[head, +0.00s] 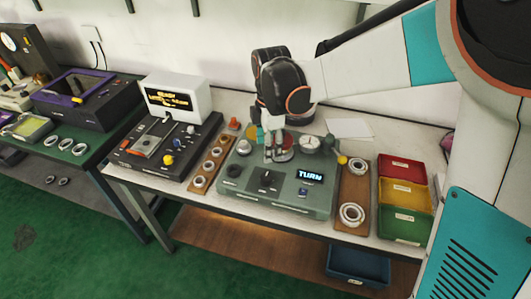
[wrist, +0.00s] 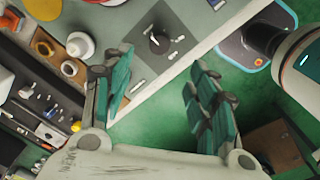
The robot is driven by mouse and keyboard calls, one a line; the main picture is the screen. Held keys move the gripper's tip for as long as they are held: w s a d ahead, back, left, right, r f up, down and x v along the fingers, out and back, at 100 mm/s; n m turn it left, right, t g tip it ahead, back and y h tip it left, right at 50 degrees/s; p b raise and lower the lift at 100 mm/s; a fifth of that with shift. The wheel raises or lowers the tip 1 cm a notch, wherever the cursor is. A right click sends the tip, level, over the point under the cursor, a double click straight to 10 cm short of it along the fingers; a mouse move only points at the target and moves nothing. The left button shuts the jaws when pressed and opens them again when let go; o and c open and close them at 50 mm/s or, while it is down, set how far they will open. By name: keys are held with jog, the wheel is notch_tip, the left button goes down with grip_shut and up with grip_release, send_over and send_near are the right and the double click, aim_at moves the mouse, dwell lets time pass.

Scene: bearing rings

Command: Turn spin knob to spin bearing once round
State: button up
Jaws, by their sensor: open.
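The grey-green test device (head: 290,207) stands on the white bench. Its small display (head: 310,175) reads TURN. A black knob (head: 265,178) sits on a dark square panel at its front; I take this as the spin knob. In the wrist view the knob (wrist: 158,41) shows near the top, with a white mark beside it. My gripper (head: 278,156) is above the back middle of the device, behind the knob and apart from it. In the wrist view my gripper (wrist: 160,95) has its fingers spread with nothing between them. A dark round fitting (head: 234,171) is at the device's left.
Red, yellow and green bins (head: 405,195) are farther right. A black machine (head: 160,150) stands left.

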aim_at(267, 177)
jog(key=f+b, duration=0.2)
jog(key=f, duration=0.5)
jog(key=f+b, duration=0.2)
jog(key=f, duration=0.4)
jog(key=shift+w+a+f+b, duration=0.2)
jog(key=shift+f+b, duration=0.15)
jog(key=shift+b, duration=0.05)
jog(key=c, duration=1.1)
